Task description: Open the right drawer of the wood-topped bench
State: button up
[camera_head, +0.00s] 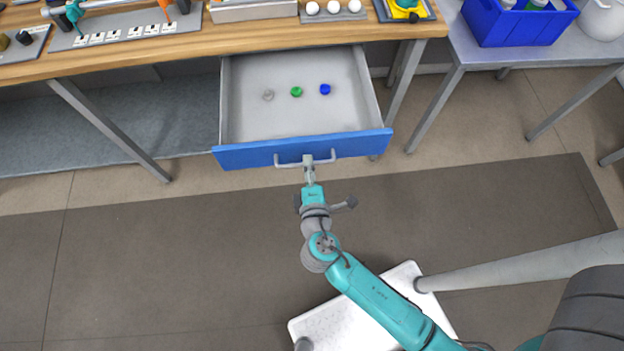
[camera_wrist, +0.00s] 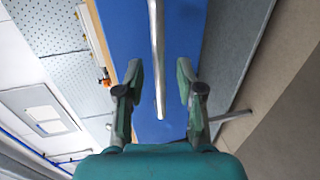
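The drawer with the blue front (camera_head: 240,156) under the wood-topped bench (camera_head: 160,50) is pulled well out, and its grey inside shows. A grey bar handle (camera_head: 325,160) is on its front. My gripper (camera_head: 308,170) is at the middle of the handle. In the wrist view my gripper (camera_wrist: 159,88) has its two fingers apart, with the handle bar (camera_wrist: 158,55) between them and a visible gap on both sides. The blue front (camera_wrist: 140,25) lies behind the bar.
Inside the drawer lie a grey cap (camera_head: 268,95), a green cap (camera_head: 296,91) and a blue cap (camera_head: 325,89). Bench legs stand on both sides. A grey table (camera_head: 480,48) with a blue crate (camera_head: 515,30) is at the right.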

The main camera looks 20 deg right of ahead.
jog(key=v, duration=1)
jog(key=shift+s, duration=0.15)
dwell(0.4)
jog(key=s+d+f+m+g+y, duration=0.2)
jog(key=s+d+f, duration=0.1)
jog(key=s, duration=0.3)
jog(key=s+d+f+m+g+y, duration=0.1)
jog(key=s+d+f+y, duration=0.15)
jog(key=s, duration=0.25)
jog(key=s+r+m+t, duration=0.1)
jog(key=s+r+m, duration=0.4)
jog(key=r, duration=0.2)
jog(key=s+d+r+m+t, duration=0.1)
jog(key=s+r+m+t, duration=0.1)
jog(key=s+r+m, duration=0.3)
notch_tip(320, 180, up, 3)
jog(key=shift+f+m, duration=0.1)
jog(key=shift+m, duration=0.6)
